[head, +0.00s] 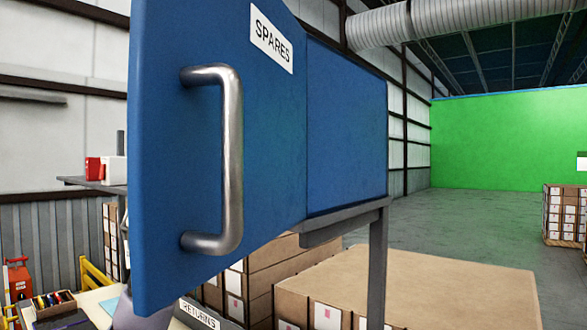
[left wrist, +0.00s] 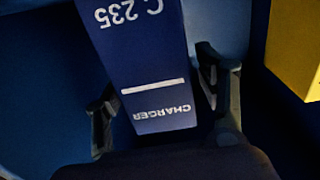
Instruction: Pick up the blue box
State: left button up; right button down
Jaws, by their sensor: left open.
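The blue box (left wrist: 150,75) shows in the left wrist view, with white upside-down lettering "CHARGER" and "C 235" and a white stripe. My left gripper (left wrist: 157,80) is open, with one finger on each side of the box. Small dark gaps seem to lie between fingers and box; I cannot tell if either touches. The head view does not show the box or the gripper; a blue cabinet (head: 346,135) with its door (head: 270,130) swung open blocks much of that view. My right gripper is in neither view.
The door carries a metal handle (head: 230,160) and a "SPARES" label (head: 271,39). A yellow box (left wrist: 295,50) stands right of the blue box in the dark interior. Large cartons (head: 420,285) stand below the cabinet. Open floor (head: 450,225) lies at the back right.

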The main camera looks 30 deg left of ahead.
pick_arm(q)
jog(key=shift+s, duration=0.2)
jog(key=shift+c, duration=0.2)
jog(key=shift+c, duration=0.8)
jog(key=c, duration=1)
jog(key=shift+c, duration=0.7)
jog(key=shift+r, duration=0.25)
